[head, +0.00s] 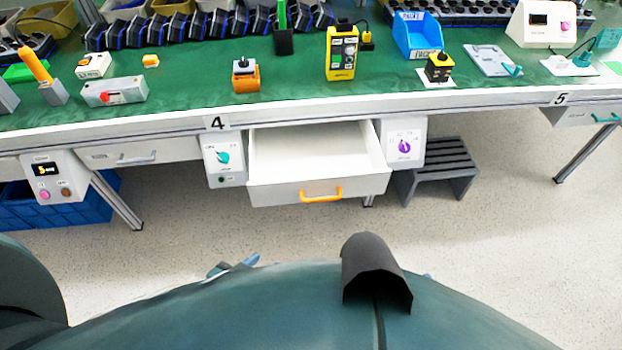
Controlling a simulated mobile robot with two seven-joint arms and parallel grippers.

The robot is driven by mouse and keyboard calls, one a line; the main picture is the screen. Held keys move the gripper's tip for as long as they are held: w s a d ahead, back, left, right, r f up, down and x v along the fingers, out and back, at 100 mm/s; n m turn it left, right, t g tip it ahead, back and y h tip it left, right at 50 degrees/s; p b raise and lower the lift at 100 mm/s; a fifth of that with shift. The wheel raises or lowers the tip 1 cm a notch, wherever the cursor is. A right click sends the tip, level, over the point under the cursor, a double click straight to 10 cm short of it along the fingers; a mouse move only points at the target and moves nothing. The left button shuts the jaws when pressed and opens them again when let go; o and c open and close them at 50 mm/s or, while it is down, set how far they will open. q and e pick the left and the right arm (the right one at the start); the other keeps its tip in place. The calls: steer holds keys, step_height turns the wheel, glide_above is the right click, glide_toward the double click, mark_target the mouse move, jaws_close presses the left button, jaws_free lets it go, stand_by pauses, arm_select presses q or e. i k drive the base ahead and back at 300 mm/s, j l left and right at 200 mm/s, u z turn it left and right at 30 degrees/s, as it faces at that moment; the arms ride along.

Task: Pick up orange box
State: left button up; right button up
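An orange box (246,79) with a pale top and a dark knob stands upright on the green bench top, near its front edge and above the label 4. A smaller orange block (150,61) lies further left on the bench. My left gripper (236,265) shows only as a small blue-grey piece behind my teal body, low in the head view and well away from the bench. Its fingers are mostly hidden. Only a tiny blue sliver shows on the right side (428,277), probably part of my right gripper. Neither gripper is near the orange box.
An open, empty white drawer (320,155) with an orange handle juts out below the bench. A yellow control box (342,53) stands right of the orange box, and a grey switch box (114,91) left. A dark step stool (438,165) stands under the bench. The floor before the bench is clear.

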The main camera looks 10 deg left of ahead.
mark_target(250, 84)
steer(key=i+l, duration=0.1)
steer(key=i, duration=0.4)
steer(key=i+l+u, duration=0.1)
steer(key=i, duration=0.4)
